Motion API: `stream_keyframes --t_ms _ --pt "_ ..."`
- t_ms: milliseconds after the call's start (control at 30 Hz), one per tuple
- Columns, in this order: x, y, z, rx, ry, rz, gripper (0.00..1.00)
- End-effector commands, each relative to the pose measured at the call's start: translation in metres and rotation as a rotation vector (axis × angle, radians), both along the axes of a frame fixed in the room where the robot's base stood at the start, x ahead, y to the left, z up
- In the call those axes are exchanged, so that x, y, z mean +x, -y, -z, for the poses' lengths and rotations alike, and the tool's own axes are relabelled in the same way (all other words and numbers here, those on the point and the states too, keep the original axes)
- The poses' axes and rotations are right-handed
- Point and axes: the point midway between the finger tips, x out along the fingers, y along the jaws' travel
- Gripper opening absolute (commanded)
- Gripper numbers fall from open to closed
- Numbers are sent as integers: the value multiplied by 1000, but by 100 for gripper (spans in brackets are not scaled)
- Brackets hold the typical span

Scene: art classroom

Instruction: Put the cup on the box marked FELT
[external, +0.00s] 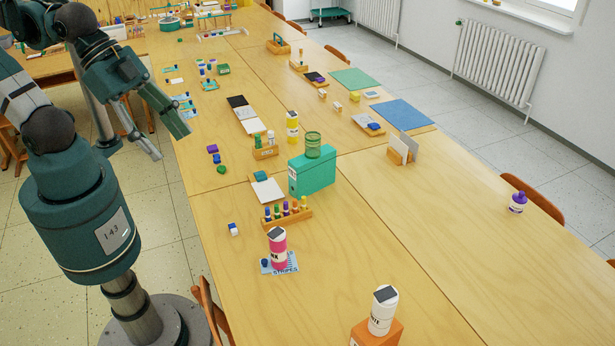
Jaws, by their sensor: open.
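A green see-through cup (313,145) stands upright on top of a teal box (313,174) in the middle of the table. The teal box has a pale label on its narrow end, too small to read. I cannot make out the word FELT on any box. An orange box (377,334), cut off by the lower edge, carries a white ink bottle. My gripper (173,146) is open and empty, at the upper left, left of the cup and apart from it.
A pink ink bottle (277,247) stands on a striped packet. A wooden rack (286,213) of small bottles, a yellow bottle (292,127) and a card holder (402,150) stand around the teal box. The table's right part is mostly clear, with a purple bottle (517,203).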

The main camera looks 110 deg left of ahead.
Motion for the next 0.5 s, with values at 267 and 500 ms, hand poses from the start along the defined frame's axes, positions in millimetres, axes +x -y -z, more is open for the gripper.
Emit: stream_keyframes --t_ms 267,500 --pt "-13 13 5 -47 24 -38 48" --pt "-13 13 5 -49 25 -40 48"
